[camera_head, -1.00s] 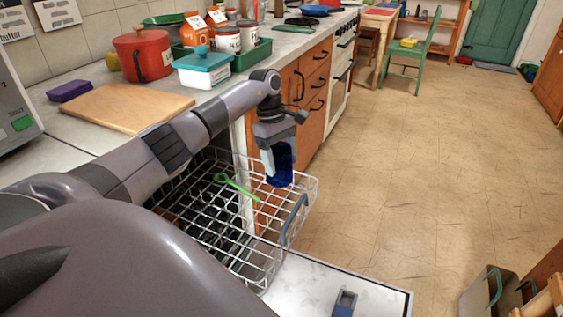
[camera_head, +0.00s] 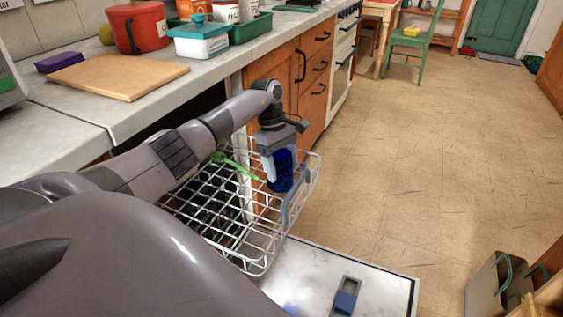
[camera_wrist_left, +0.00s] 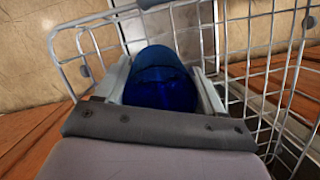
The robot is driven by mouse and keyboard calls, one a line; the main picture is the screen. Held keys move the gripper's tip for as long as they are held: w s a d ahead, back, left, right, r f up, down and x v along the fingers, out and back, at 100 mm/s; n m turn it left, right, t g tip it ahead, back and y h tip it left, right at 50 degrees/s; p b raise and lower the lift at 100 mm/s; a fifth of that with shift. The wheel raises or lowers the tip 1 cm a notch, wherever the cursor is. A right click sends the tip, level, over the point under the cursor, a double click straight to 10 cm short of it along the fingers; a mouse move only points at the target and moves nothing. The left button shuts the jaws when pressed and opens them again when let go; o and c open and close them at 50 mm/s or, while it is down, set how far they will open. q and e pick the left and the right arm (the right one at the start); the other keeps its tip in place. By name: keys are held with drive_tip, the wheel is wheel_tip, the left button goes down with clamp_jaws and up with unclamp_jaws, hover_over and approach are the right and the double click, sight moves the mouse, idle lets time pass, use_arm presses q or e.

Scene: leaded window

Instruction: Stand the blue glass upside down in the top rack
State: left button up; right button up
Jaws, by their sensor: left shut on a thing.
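The blue glass (camera_head: 284,171) is in my left gripper (camera_head: 282,178), at the far right end of the white wire top rack (camera_head: 236,246). The left wrist view shows the blue glass (camera_wrist_left: 160,78) between the two pale fingers, with rack wires around and beyond it. The gripper points down and is shut on the glass. The glass looks roughly upright in line with the fingers; I cannot tell which end is its mouth. I cannot tell whether its lower end touches the rack floor. My right gripper is not in view.
A green utensil (camera_head: 234,165) lies in the rack. The open dishwasher door (camera_head: 310,275) is below it. The counter above holds a cutting board (camera_head: 118,77), a teal-lidded box (camera_head: 201,42) and a red pot (camera_head: 137,28). Orange cabinets (camera_head: 285,75) stand behind the rack.

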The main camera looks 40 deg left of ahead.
use_arm(q)
drive_tip(key=shift+f, duration=0.1)
drive_tip(key=shift+f, duration=0.15)
idle(0.4)
drive_tip(key=shift+f+b, duration=0.2)
drive_tip(key=shift+b, duration=0.15)
drive_tip(key=shift+f+b, duration=0.3)
drive_tip(key=o, duration=1.4)
